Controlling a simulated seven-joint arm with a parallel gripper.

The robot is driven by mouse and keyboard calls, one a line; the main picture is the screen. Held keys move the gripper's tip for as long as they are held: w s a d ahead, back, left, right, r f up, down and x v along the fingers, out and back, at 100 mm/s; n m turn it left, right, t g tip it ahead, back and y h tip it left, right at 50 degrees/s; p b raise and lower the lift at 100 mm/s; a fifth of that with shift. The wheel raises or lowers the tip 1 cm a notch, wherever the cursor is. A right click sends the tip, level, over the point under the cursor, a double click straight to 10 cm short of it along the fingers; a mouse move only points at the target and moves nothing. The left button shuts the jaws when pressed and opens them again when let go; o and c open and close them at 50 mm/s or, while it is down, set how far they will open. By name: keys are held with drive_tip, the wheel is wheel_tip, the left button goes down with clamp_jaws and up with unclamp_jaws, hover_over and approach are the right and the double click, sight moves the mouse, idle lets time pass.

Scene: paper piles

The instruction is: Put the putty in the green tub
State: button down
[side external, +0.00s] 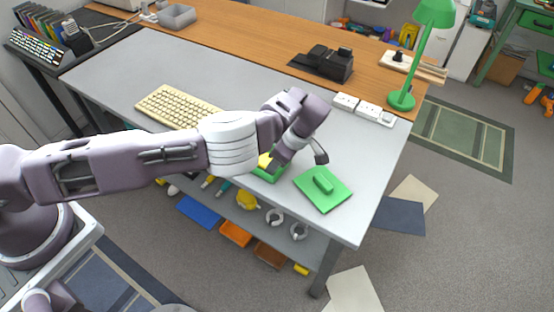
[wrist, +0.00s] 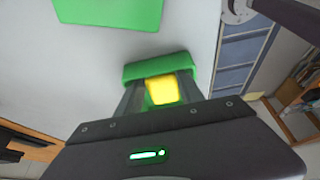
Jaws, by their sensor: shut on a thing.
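The green tub (side external: 270,176) stands on the grey table near its front edge, partly hidden by my gripper (side external: 273,163). In the wrist view the tub's green wall (wrist: 157,66) shows just beyond my fingertips. The yellow putty (wrist: 161,89) is between my fingers, and my gripper is shut on it. The putty (side external: 264,160) also shows at the tub in the side view. My fingers point down at the tub's opening. I cannot tell whether the putty touches the tub floor. A green lid with a handle (side external: 323,182) lies flat to the right of the tub.
A white power strip (side external: 362,108) and a green lamp (side external: 404,99) stand towards the back right. A shelf below holds several trays and tools. The grey tabletop right of the lid is clear.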

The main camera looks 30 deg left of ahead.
drive_tip(key=c, duration=1)
unclamp_jaws()
drive_tip(key=shift+f, duration=0.1)
drive_tip(key=v, duration=1.2)
